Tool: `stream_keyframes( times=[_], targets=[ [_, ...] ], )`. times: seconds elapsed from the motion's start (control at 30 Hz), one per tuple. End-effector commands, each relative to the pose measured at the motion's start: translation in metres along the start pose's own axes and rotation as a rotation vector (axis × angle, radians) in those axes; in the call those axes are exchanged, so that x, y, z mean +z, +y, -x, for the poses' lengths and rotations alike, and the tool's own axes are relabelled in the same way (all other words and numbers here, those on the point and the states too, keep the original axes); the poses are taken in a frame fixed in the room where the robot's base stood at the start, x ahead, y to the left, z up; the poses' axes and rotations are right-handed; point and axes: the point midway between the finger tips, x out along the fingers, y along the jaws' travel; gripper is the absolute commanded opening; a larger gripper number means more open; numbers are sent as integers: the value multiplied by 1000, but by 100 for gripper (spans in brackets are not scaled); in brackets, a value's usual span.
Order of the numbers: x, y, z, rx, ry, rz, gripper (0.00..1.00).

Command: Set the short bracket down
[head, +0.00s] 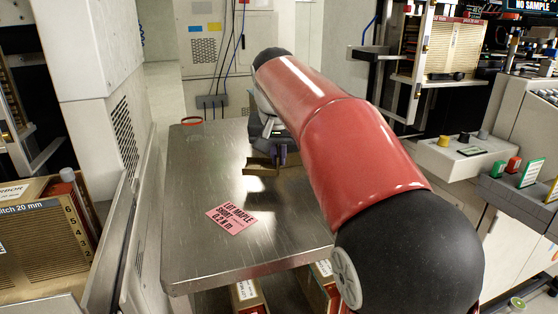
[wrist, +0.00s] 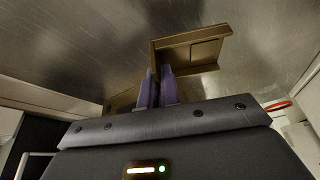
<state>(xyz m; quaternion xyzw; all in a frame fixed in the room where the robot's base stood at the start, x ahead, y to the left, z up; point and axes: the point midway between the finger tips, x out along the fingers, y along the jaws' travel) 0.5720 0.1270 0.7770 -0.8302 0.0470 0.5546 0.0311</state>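A brass-coloured bracket (head: 260,168) is at my gripper (head: 279,156), over the middle of the steel table (head: 195,170). In the wrist view the bracket (wrist: 190,50) shows as a channel-like piece with raised edges. The two purple fingers of my gripper (wrist: 158,88) are close together with the bracket's thin wall between them, so the gripper looks shut on it. Part of the bracket is hidden behind the fingers. The bracket is low over the table; I cannot tell whether it touches the top.
A pink card (head: 232,220) reading "LOT MAPLE SHORT" lies on the table's front left. A red ring (head: 191,121) lies at the far left corner. The table's left side is otherwise clear. Boxes (head: 247,295) stand below the front edge. A machine (head: 520,170) stands at right.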

Motion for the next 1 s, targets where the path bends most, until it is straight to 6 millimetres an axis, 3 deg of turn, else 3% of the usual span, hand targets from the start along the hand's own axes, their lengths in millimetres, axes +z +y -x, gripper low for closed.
stream_keyframes(
  times=[0.3,0.5,0.87,1.0],
  targets=[
    [-23,0,-12,1,-1,-1,0],
    [-8,0,-41,0,-2,0,0],
    [-7,0,-44,-1,0,-1,0],
    [-7,0,-44,0,-1,-1,19]
  ],
)
